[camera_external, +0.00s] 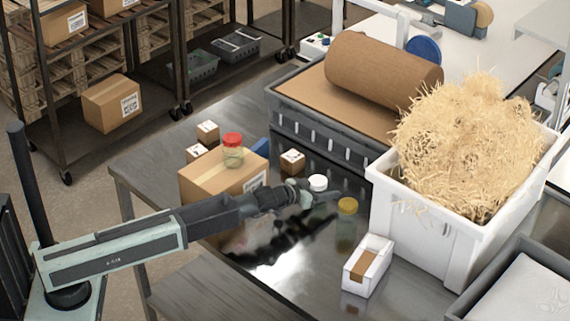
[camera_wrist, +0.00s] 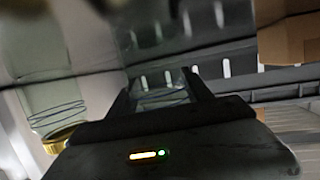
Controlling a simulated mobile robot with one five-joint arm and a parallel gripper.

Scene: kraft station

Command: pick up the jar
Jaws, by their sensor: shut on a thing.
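A jar with a white lid (camera_external: 318,182) is at the tip of my outstretched arm in the external view. My gripper (camera_external: 320,196) is shut on this jar; its glass body is mostly hidden behind the fingers. In the wrist view clear glass (camera_wrist: 160,86) shows between the two dark fingers. A jar with a yellow lid (camera_external: 347,206) stands on the metal table just right of my gripper; its glass and gold lid (camera_wrist: 60,138) also show at left in the wrist view. A jar with a red lid (camera_external: 232,150) stands on a cardboard box.
The cardboard box (camera_external: 212,180) stands behind my forearm, with small cartons (camera_external: 292,161) near it. A white open bin (camera_external: 368,266) sits in front, right of my gripper. A white crate of straw (camera_external: 410,235) and a grey tray with a paper roll (camera_external: 300,105) bound the table.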

